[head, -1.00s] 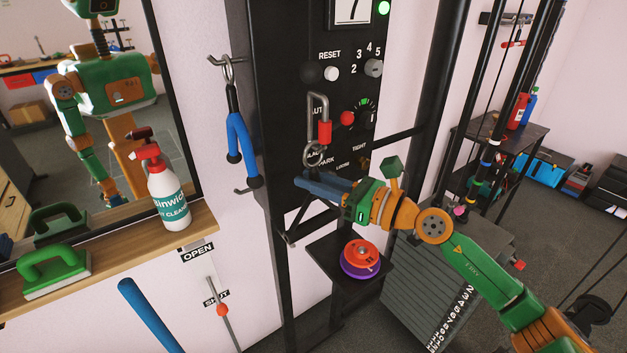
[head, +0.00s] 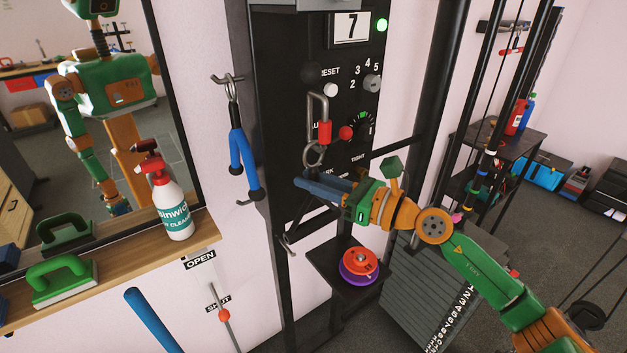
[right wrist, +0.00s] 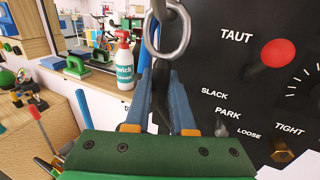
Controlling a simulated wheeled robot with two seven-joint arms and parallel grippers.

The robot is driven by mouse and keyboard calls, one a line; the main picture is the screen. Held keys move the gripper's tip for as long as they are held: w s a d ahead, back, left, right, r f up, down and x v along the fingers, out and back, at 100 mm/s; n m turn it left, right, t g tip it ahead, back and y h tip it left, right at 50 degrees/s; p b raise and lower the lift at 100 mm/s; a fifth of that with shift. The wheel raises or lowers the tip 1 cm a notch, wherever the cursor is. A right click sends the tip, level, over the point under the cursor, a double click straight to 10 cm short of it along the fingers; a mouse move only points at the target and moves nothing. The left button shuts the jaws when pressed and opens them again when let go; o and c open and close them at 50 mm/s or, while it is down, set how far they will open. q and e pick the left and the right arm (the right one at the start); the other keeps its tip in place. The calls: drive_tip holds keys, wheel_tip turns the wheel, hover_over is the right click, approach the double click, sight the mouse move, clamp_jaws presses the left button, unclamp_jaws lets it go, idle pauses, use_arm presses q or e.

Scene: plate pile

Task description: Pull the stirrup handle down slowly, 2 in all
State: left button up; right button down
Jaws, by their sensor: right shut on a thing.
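The stirrup handle (head: 297,222) is dark and hangs below a metal ring (head: 314,154) and a long carabiner with a red sleeve, in front of the black machine panel (head: 345,100). My right gripper (head: 312,185) is shut on the upper part of the handle, just under the ring. In the right wrist view, the blue fingers (right wrist: 180,95) close around the dark part beneath the ring (right wrist: 168,38). The fingers hide some of the handle. The display (head: 351,28) reads 7 and a green lamp (head: 382,25) is lit. My left gripper is not in view.
The panel has a red knob (head: 346,132), a white reset button (head: 331,89) and a dial. A blue hanging handle (head: 243,155) is at left. A shelf (head: 110,260) holds a spray bottle (head: 172,205). Red and purple discs (head: 360,263) sit on a small stand below.

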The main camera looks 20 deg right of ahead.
sight(314, 165)
drive_tip(key=shift+r+p, duration=0.35)
drive_tip(key=shift+r, duration=0.25)
drive_tip(key=shift+r+p, duration=1.1)
drive_tip(key=shift+r, duration=0.05)
drive_tip(key=shift+r+p, duration=0.7)
drive_tip(key=shift+r, duration=0.05)
drive_tip(key=shift+f, duration=0.3)
drive_tip(key=shift+f+b, duration=1.15)
drive_tip(key=shift+b, duration=0.2)
